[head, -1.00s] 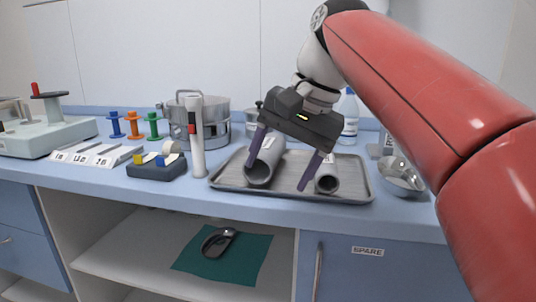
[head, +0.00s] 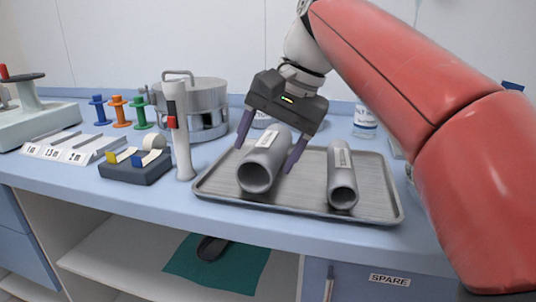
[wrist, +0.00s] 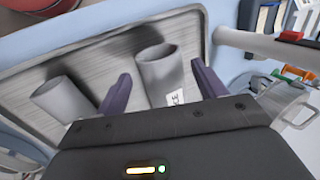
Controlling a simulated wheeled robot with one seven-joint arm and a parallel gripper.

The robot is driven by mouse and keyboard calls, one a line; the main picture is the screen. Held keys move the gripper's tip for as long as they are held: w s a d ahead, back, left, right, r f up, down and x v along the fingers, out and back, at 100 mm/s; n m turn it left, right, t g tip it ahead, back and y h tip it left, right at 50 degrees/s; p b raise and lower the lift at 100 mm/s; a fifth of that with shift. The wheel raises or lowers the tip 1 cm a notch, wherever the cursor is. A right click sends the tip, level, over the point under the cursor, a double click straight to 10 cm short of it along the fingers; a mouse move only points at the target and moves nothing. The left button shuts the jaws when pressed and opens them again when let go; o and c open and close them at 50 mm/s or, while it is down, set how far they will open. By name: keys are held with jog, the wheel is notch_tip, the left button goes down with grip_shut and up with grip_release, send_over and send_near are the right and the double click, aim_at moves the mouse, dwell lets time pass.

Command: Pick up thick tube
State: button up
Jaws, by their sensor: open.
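The thick tube (head: 264,163) is a grey hollow cylinder with a white label. It lies on the left part of a metal tray (head: 300,208), its open end facing me. My gripper (head: 263,158) is open above it, with one purple finger on each side of the tube. In the wrist view the thick tube (wrist: 160,76) shows between the two fingers (wrist: 160,70), with no clear contact. A thinner grey tube (head: 342,180) lies to the right on the same tray, outside the fingers; it also shows in the wrist view (wrist: 62,100).
A white upright device with a red button (head: 180,140) stands just left of the tray. A steel pot (head: 205,105), a dark block with coloured pieces (head: 136,168) and coloured spools (head: 118,112) are further left. A bottle (head: 365,122) stands behind the tray.

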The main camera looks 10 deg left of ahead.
aim_at(263, 157)
jog(key=x, duration=0.4)
jog(key=shift+d+f+b, duration=0.1)
jog(key=shift+b, duration=0.3)
jog(key=c, duration=0.9)
